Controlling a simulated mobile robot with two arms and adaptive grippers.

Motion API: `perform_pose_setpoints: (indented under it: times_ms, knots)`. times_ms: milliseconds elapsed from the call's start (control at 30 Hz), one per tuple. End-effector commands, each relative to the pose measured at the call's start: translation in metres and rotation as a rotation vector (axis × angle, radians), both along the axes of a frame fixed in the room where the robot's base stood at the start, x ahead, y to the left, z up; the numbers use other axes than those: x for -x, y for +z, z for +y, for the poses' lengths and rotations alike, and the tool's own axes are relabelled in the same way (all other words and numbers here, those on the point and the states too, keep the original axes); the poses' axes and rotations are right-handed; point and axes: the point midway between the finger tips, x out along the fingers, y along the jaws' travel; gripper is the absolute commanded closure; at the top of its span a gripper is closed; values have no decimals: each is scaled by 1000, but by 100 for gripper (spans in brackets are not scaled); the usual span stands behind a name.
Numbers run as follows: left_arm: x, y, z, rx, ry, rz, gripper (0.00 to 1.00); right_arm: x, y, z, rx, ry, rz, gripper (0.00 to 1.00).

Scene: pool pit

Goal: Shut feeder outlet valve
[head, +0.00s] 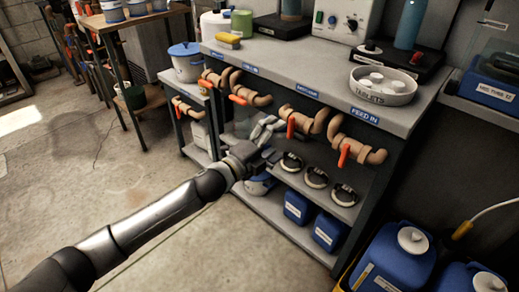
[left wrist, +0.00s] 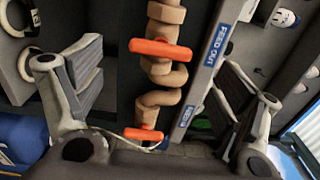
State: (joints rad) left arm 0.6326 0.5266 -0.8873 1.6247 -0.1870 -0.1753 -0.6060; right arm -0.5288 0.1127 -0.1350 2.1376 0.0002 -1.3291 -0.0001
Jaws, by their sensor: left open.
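An orange valve handle (left wrist: 160,48) sits on a tan pipe (left wrist: 167,13) beside a blue FEED OUT label (left wrist: 208,46) in the left wrist view. The handle lies crosswise to the pipe. It appears to be the orange handle (head: 291,127) just right of my left gripper (head: 268,132) in the head view. My left gripper is open and empty, its two fingers spread on either side of the pipe in the left wrist view (left wrist: 160,92). No finger visibly touches the handle. My right gripper is out of view.
The bench top (head: 270,58) overhangs the pipes. Black rings (head: 316,176) and blue jugs (head: 329,231) stand below.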

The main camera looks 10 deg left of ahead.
Motion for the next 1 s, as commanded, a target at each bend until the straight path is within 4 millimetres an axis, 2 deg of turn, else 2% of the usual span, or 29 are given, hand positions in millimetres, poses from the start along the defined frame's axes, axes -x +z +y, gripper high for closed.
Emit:
perform_pose_setpoints:
  times_ms: [200,400,1000]
  knots:
    - [36,-1,26,0,0,2,11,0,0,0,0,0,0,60]
    - [55,0,39,-1,0,1,11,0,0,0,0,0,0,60]
    - [59,-2,42,8,5,9,11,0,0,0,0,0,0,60]
